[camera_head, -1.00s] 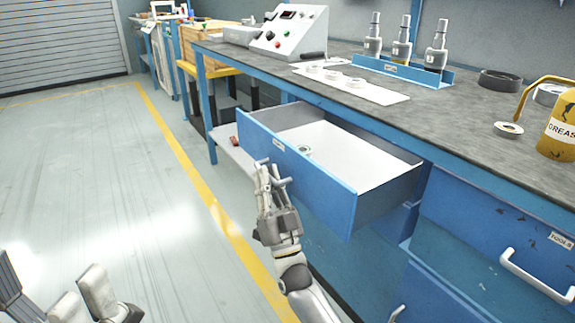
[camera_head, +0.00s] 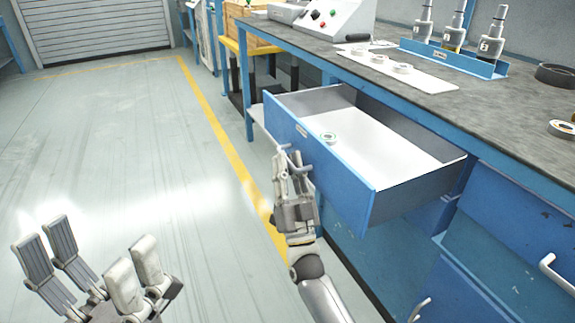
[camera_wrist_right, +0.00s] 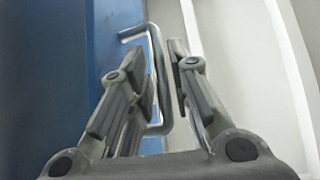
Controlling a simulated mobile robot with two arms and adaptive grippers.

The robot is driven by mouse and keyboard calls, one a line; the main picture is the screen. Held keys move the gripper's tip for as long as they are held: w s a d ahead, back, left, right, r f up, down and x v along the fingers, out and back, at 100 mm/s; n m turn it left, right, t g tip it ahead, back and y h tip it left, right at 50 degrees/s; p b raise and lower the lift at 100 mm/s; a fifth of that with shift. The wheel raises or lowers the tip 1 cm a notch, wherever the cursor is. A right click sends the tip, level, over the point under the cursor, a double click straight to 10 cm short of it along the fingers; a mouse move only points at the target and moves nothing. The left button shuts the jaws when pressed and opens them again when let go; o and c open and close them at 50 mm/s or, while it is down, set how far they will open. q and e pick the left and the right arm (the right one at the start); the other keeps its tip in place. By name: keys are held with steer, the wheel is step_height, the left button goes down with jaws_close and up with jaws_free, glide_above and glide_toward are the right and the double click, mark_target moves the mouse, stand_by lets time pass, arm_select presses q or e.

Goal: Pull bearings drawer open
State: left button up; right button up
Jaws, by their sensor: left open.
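The blue bearings drawer (camera_head: 318,165) stands pulled out from under the bench, its pale inside showing. A small ring (camera_head: 329,137) lies in it near the front panel. My right gripper (camera_head: 290,162) is at the drawer's front, with its fingers closed around the metal handle (camera_head: 306,168). In the right wrist view the handle bar (camera_wrist_right: 157,75) runs between the fingers (camera_wrist_right: 165,80), beside the blue front panel (camera_wrist_right: 50,80). My left gripper (camera_head: 95,262) is open and empty, low at the left over the floor, away from the drawer.
The bench top (camera_head: 440,100) carries a control box (camera_head: 325,18), a white sheet with rings (camera_head: 410,72) and a blue rack (camera_head: 455,60) of tool holders. More blue drawers (camera_head: 520,225) are at the right. The floor (camera_head: 120,150) at the left is clear.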

steer(key=v, duration=1.2)
stand_by(0.3)
